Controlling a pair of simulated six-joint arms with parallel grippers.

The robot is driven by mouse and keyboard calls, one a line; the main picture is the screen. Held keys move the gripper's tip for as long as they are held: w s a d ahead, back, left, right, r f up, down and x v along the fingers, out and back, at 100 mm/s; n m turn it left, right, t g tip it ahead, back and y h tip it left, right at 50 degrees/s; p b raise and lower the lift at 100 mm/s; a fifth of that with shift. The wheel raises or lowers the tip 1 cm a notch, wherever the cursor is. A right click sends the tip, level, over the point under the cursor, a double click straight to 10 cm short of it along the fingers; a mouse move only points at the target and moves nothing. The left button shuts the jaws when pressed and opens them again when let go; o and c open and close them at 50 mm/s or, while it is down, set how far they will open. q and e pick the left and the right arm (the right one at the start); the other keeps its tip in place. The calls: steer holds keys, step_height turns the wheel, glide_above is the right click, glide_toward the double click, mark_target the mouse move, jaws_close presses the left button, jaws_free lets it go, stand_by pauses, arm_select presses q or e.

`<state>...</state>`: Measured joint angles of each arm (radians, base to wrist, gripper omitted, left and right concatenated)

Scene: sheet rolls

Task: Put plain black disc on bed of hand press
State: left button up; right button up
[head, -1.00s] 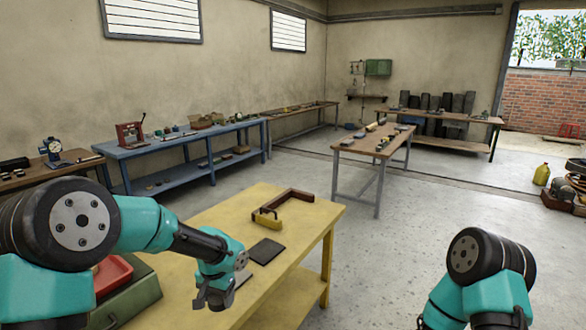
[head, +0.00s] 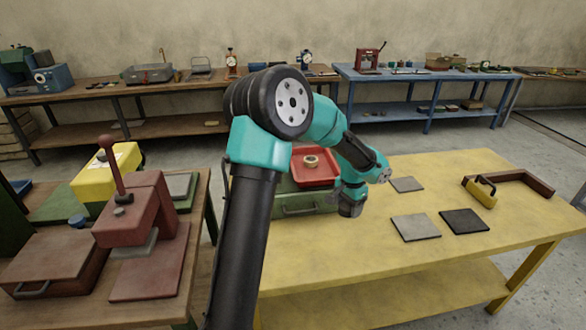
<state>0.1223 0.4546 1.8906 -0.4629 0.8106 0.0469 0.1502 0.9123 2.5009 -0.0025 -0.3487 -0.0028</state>
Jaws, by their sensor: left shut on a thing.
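A dark red press with an upright ball-topped lever, which looks like the hand press (head: 130,208), stands on the brown bench at the left. Its flat reddish bed plate (head: 150,284) reaches toward the front and looks bare. My left gripper (head: 350,208) points down over the yellow table, beside the red tray, well to the right of the press. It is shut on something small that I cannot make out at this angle. I see no plain black disc lying loose. My right gripper is out of view.
A red tray (head: 327,178) with a tan ring (head: 311,162) sits on a green box (head: 300,205). Grey plates (head: 415,227) and a black square plate (head: 465,221) lie on the yellow table. A yellow device (head: 103,172) stands behind the press. My left arm rises between bench and table.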

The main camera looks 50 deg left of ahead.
arm_select(q)
steer(key=s+a+r+n, duration=0.1)
steer(key=s+a, duration=0.4)
steer(key=a, duration=0.4)
steer(key=s+a+r+n, duration=0.1)
steer(key=s+a, duration=0.5)
steer(key=a, duration=0.4)
steer(key=shift+s+a+r, duration=0.15)
steer(key=shift+a+r, duration=0.1)
steer(key=shift+r, duration=0.05)
glide_toward(292, 178)
steer(key=s+a+f, duration=0.1)
steer(key=a, duration=0.1)
steer(key=s+a+f, duration=0.1)
steer(key=s+f, duration=0.1)
steer(key=shift+a+f, duration=0.2)
steer(key=shift+a, duration=0.15)
steer(key=shift+f, duration=1.75)
steer(key=shift+f, duration=0.1)
